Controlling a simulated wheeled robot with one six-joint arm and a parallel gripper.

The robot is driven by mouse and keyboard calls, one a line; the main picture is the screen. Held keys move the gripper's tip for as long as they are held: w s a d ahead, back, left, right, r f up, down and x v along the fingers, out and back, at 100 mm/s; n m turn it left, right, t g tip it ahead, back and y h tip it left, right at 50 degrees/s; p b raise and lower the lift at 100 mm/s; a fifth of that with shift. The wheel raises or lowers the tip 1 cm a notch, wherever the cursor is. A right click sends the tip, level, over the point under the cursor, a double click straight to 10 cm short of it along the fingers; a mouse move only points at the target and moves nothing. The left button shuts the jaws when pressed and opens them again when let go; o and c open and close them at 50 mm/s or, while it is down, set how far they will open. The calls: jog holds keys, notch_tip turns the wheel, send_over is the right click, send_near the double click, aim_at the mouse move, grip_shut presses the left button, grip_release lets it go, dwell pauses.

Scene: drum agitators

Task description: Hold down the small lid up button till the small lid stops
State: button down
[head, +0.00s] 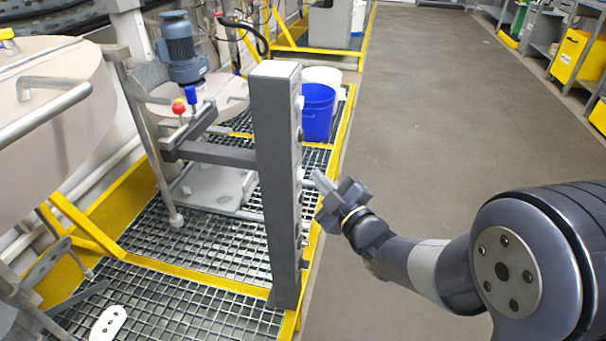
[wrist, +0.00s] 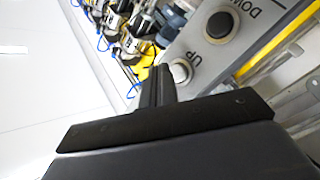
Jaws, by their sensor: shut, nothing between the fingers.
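A tall grey control column (head: 278,180) stands in the middle of the head view, with buttons along its narrow right side. My gripper (head: 320,182) is shut and empty, its tips close to that side at mid height. In the wrist view, the shut fingers (wrist: 157,85) point at the grey panel (wrist: 195,45). A pale round button (wrist: 180,71) sits right beside the fingertips; whether they touch it cannot be told. A dark button (wrist: 220,26) lies between the "UP" and "DOWN" labels. No small-lid label is readable. A pale round lid (head: 228,92) shows below a blue motor (head: 182,50).
A large pale drum (head: 50,110) with a bar handle is at the left. Blue (head: 318,110) and white (head: 322,76) buckets stand behind the column on the yellow-edged grating (head: 190,290). The grey floor (head: 440,110) to the right is clear.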

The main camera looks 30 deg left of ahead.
jog(key=shift+a, duration=0.15)
jog(key=shift+s+a+b, duration=0.15)
jog(key=shift+a+b, duration=0.15)
jog(key=shift+b, duration=0.15)
jog(key=shift+s+a+b, duration=0.15)
jog(key=shift+a+b, duration=0.2)
jog(key=shift+a, duration=0.1)
dwell(0.9)
dwell(2.7)
jog(key=shift+w+d, duration=0.3)
jog(key=shift+d, duration=0.6)
jog(key=shift+w+d+b, duration=0.15)
jog(key=shift+w+d, duration=0.1)
jog(key=shift+d, duration=0.55)
jog(key=shift+w+d+b, duration=0.2)
jog(key=shift+w+d, duration=0.05)
jog(key=shift+d, duration=0.55)
jog(key=shift+w+d+b, duration=0.15)
jog(key=shift+w+d, duration=0.1)
jog(key=shift+d, duration=0.55)
jog(key=shift+a, duration=0.1)
